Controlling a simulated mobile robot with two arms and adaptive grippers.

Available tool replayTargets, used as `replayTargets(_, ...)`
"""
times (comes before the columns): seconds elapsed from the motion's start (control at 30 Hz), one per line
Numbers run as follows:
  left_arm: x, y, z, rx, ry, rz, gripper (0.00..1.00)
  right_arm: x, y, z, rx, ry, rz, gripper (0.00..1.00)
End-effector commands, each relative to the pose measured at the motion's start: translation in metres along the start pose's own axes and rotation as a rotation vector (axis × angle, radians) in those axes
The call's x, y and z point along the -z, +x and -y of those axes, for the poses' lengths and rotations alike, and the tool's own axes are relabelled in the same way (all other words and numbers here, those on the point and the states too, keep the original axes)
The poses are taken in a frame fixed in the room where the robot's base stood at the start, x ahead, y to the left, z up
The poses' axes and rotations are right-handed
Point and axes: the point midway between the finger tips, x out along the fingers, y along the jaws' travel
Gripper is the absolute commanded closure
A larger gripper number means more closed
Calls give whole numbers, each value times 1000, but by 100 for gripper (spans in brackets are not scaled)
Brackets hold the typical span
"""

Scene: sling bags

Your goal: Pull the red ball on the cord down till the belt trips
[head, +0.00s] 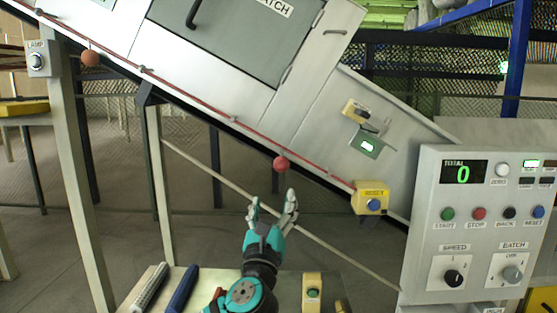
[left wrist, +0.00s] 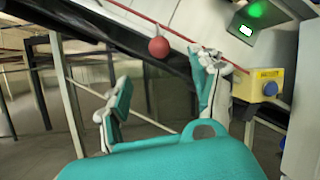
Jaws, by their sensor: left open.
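A red ball (head: 281,163) hangs just under a red cord (head: 225,119) that runs along the lower side of the sloping belt housing. A second, more orange ball (head: 90,59) hangs on the cord farther up at the left. My left gripper (head: 273,197) is open and empty, its fingers pointing up, a little below the red ball and apart from it. In the left wrist view the red ball (left wrist: 159,47) shows beyond and above the gap between the open fingers (left wrist: 165,85). My right gripper is not in view.
A yellow RESET box (head: 370,198) with a blue button sits right of the red ball. A grey control panel (head: 480,225) reading TOTAL 0 stands at the right. A lamp box (head: 38,59) is on a post at the left. A slanted bar (head: 215,176) crosses behind my gripper.

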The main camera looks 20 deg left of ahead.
Motion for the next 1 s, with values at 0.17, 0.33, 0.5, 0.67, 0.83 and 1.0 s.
replayTargets(0.17,-5,42,0,-3,0,1,36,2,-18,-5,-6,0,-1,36)
replayTargets(0.33,-4,80,0,-3,-2,-1,36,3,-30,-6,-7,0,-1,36)
replayTargets(0.5,-3,114,0,-2,-2,-2,36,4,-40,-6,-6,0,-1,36)
replayTargets(0.67,-1,137,0,-1,-2,-2,36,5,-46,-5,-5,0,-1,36)
replayTargets(0.83,0,148,0,0,-2,-2,36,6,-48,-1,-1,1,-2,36)
replayTargets(1.0,1,150,0,0,-3,-2,36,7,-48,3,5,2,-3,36)
